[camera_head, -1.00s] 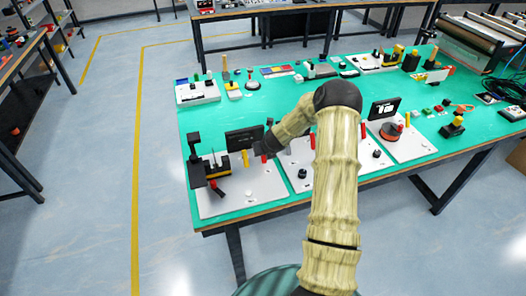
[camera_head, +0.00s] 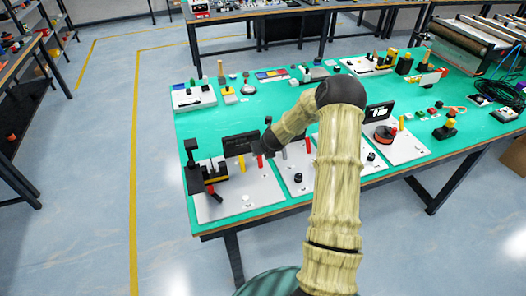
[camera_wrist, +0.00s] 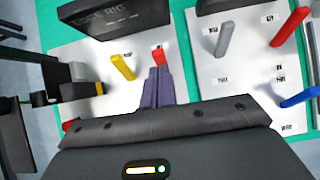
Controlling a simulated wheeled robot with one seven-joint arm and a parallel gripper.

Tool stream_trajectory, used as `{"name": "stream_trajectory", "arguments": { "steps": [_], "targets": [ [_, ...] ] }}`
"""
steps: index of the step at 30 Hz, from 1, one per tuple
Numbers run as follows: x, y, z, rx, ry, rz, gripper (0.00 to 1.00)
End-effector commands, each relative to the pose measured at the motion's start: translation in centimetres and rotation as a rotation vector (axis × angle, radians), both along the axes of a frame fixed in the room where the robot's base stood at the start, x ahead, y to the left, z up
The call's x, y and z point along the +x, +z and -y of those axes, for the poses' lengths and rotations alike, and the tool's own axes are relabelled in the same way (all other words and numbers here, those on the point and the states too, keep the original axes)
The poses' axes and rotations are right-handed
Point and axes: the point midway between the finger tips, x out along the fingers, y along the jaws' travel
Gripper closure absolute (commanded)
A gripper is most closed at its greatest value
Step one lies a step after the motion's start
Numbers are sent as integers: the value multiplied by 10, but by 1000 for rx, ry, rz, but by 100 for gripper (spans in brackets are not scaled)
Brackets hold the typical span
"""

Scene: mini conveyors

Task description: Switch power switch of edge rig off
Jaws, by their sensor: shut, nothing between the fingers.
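The edge rig is a white board (camera_head: 238,205) at the left end of the green table, with a black "EDGE RIG" display (camera_wrist: 100,18) at its back. The display also shows in the head view (camera_head: 240,145). A yellow lever (camera_wrist: 123,67) and a red lever (camera_wrist: 158,55) stand in front of the display. My gripper (camera_wrist: 157,72) is shut and empty, its fingertips right at the red lever; I cannot tell if they touch. Another red handle (camera_head: 213,192) is at the board's left. The small labels are unreadable, so I cannot tell which part is the power switch.
A black and yellow device (camera_head: 208,172) stands on the board's left side. A neighbouring white board (camera_wrist: 235,85) carries grey, red and blue levers. Another board with a red disc (camera_head: 384,132) lies farther right. Green table space is free behind the rigs.

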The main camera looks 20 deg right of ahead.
Motion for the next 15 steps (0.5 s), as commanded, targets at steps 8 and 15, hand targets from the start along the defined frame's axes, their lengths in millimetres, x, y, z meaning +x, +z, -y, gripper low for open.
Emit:
{"name": "stream_trajectory", "arguments": {
  "steps": [8,15],
  "targets": [
    [-13,51,-7,0,10,1,100],
    [-18,60,-5,1,3,0,100]
  ]
}}
